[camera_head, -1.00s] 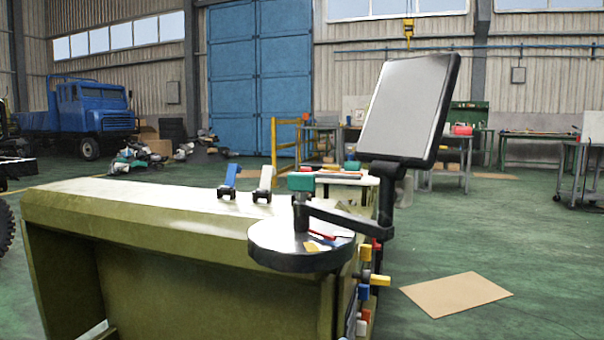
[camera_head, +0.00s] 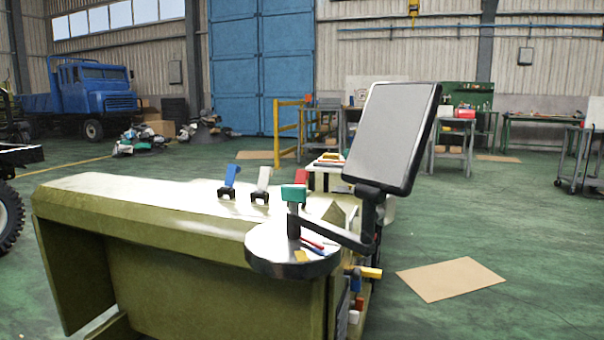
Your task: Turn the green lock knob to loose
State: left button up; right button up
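The green lock knob (camera_head: 294,193) sits on top of a short dark post above a round metal tray (camera_head: 292,262), at the corner of an olive-green chassis bench (camera_head: 150,215). A dark arm (camera_head: 335,232) runs from the post to a bracket carrying a tilted grey screen panel (camera_head: 393,137). The knob stands clear, with nothing touching it from outside. Neither of my grippers shows in the head view.
A blue lever (camera_head: 231,176) and a white lever (camera_head: 263,180) stand on the bench top left of the knob. A yellow handle (camera_head: 370,272) sticks out at the bench's right side. A cardboard sheet (camera_head: 450,279) lies on the open green floor at right.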

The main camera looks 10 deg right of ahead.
aim_at(294, 194)
jog(key=k+l+u, duration=0.2)
jog(key=k+l, duration=0.45)
jog(key=k, duration=0.15)
